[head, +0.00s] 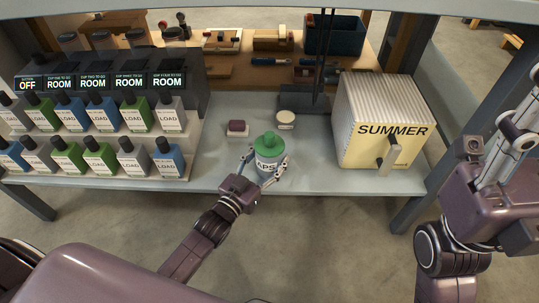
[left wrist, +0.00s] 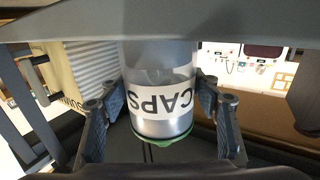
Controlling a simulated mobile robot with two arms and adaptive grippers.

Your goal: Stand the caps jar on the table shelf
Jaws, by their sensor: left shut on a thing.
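The caps jar (head: 267,163) is a clear jar with a green lid and a white label reading CAPS. My left gripper (head: 264,172) is shut on it, with one finger on each side. The jar is upright in the head view, over the front part of the grey table shelf (head: 315,180). I cannot tell whether its base touches the shelf. In the left wrist view the jar (left wrist: 160,95) appears inverted between the two fingers (left wrist: 165,115). My right arm is at the right edge of the head view; its gripper (head: 508,150) is not clear.
Several LOAD bottles (head: 97,156) stand in tiers on the left. A cream SUMMER box (head: 385,125) stands on the right. A small dark red block (head: 237,127) and a round pale-lidded tin (head: 286,119) sit behind the jar. Bare shelf lies between jar and box.

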